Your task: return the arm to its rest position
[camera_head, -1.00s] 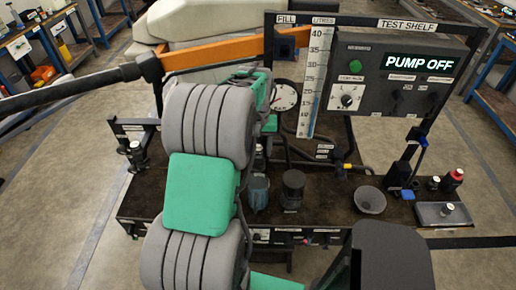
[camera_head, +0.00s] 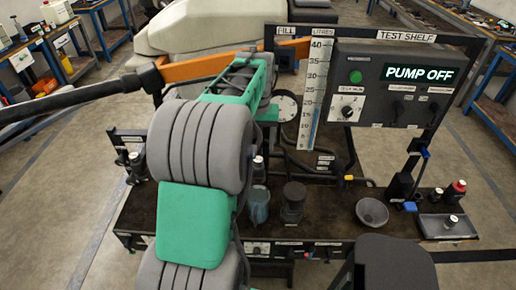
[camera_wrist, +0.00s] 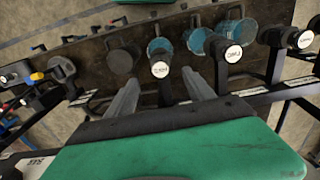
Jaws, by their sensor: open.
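My arm (camera_head: 197,145), with grey ribbed joints and green covers, rises through the left-middle of the head view. Its far green part (camera_head: 240,85) reaches out over the back of the bench. My gripper shows in the wrist view (camera_wrist: 160,75), with its two grey fingers spread apart and nothing held between them. The fingers point toward the dark bench top (camera_wrist: 95,65). A bottle with a white labelled cap (camera_wrist: 160,69) appears between the fingertips; I cannot tell the distance. In the head view the fingers are hidden.
The test shelf panel (camera_head: 375,105) reads PUMP OFF, beside a litres scale (camera_head: 316,95). An orange bar (camera_head: 205,68) and a black boom (camera_head: 75,97) lie close to my arm. The bench holds a grey funnel (camera_head: 371,212), a dark cup (camera_head: 293,200) and a tray (camera_head: 432,230).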

